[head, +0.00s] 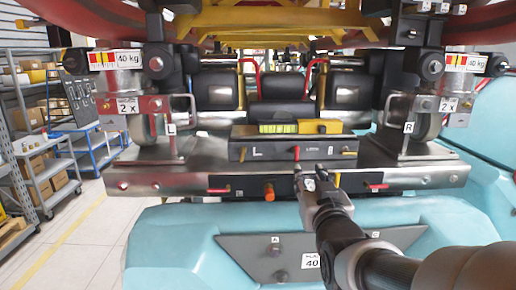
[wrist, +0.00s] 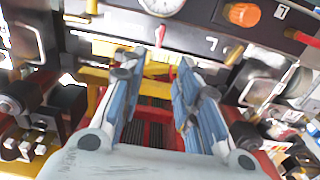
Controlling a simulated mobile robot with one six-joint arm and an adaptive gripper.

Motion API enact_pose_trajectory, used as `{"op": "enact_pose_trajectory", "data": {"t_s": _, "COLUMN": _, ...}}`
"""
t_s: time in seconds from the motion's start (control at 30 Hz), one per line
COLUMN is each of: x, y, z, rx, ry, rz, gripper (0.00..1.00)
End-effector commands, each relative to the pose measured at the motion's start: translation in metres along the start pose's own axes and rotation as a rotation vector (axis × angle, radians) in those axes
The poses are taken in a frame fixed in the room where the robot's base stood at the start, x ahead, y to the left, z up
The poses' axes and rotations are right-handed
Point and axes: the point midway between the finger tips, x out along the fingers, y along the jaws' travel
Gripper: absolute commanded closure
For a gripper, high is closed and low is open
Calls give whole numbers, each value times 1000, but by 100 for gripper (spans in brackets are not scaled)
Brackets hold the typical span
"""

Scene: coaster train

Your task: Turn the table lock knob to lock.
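An orange knob (head: 268,190) stands on the dark front strip of the metal beam, left of my gripper in the head view. It shows at the top right of the wrist view (wrist: 242,14). A small red lever (head: 295,152) points down from the black panel (head: 250,151) above; a red lever (wrist: 160,35) also shows beyond my fingertips. No readable label tells me which one is the table lock knob. My gripper (head: 304,172) is in front of the beam, right of the orange knob. In the wrist view its blue-padded fingers (wrist: 160,68) are apart with nothing between them.
A round gauge (wrist: 161,4) sits beside the orange knob in the wrist view. Other red handles sit along the beam, left (head: 218,190) and right (head: 376,186). A yellow-green level (head: 278,128) lies above. The turquoise body (head: 180,235) bulges below; shelves (head: 40,150) stand left.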

Motion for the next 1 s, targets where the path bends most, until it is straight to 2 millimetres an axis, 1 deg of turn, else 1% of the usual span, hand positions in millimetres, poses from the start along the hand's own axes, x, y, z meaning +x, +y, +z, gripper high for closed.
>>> {"op": "enact_pose_trajectory", "data": {"t_s": 0.4, "x": 89, "y": 0, "z": 1, "rx": 0, "ry": -3, "rz": 0, "gripper": 70}}
{"op": "enact_pose_trajectory", "data": {"t_s": 0.6, "x": 129, "y": 0, "z": 1, "rx": 0, "ry": -3, "rz": 0, "gripper": 70}}
{"op": "enact_pose_trajectory", "data": {"t_s": 0.7, "x": 143, "y": 0, "z": 1, "rx": 0, "ry": -3, "rz": 0, "gripper": 70}}
{"op": "enact_pose_trajectory", "data": {"t_s": 0.8, "x": 153, "y": 0, "z": 1, "rx": 0, "ry": -2, "rz": 0, "gripper": 70}}
{"op": "enact_pose_trajectory", "data": {"t_s": 1.0, "x": 160, "y": 0, "z": 1, "rx": 0, "ry": -2, "rz": 0, "gripper": 70}}
